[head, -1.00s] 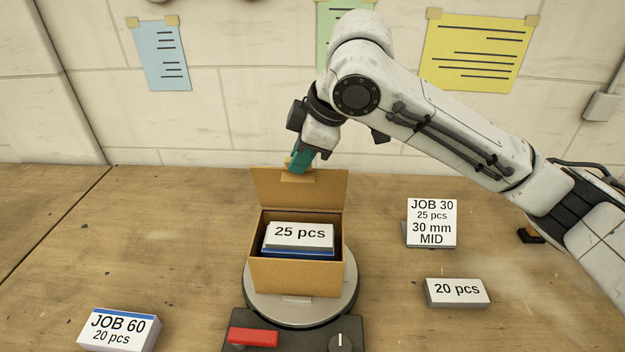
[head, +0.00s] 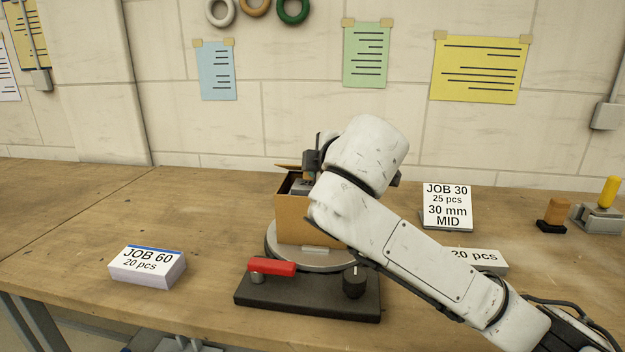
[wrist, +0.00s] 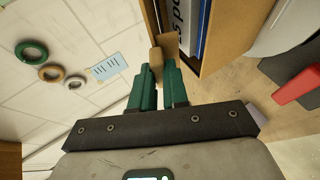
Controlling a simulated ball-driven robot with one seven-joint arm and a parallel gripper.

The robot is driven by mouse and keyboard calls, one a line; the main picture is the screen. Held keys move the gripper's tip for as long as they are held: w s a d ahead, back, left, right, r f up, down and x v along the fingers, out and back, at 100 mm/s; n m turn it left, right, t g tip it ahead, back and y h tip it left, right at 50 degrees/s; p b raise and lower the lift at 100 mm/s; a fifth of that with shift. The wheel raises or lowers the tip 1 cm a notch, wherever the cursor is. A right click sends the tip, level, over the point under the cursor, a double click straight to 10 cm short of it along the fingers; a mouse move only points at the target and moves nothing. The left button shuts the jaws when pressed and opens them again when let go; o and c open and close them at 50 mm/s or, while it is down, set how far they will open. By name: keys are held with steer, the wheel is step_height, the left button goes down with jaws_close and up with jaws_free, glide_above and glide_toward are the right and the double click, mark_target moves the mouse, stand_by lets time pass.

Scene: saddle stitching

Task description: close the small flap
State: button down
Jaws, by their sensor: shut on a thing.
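The brown cardboard box (head: 292,222) stands on the round turntable, its right part hidden behind my arm. In the wrist view the box (wrist: 218,35) is open, with the blue-edged stack of pieces (wrist: 199,25) inside. A small tan flap (wrist: 168,43) sticks out at the box's edge. My gripper (wrist: 157,68) has its teal fingers shut on a tan tab (wrist: 155,56) at this flap. In the head view my gripper (head: 309,170) is at the box's top, mostly hidden by my wrist. A raised flap edge (head: 288,166) shows behind the box's opening.
The turntable (head: 285,258) sits on a dark base with a red lever (head: 271,267) and black knob (head: 354,283).

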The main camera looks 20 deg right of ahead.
steer(key=shift+n+t+h, duration=0.3)
steer(key=shift+t, duration=0.6)
steer(key=shift+s+a+f+b, duration=0.15)
steer(key=shift+s+f+b, duration=0.05)
steer(key=shift+f+b, duration=0.75)
steer(key=shift+s+a+f+b, duration=0.1)
steer(key=shift+s+f+b, duration=0.15)
steer(key=shift+f+b, duration=0.65)
steer(key=shift+s+a+f+b, duration=0.15)
steer(key=shift+s+f+b, duration=0.05)
steer(key=shift+f+b, duration=0.7)
steer(key=shift+f, duration=0.15)
steer(key=c, duration=1.1)
jaws_free()
steer(key=p+v, duration=0.1)
steer(key=v, duration=0.9)
steer(key=shift+s, duration=0.4)
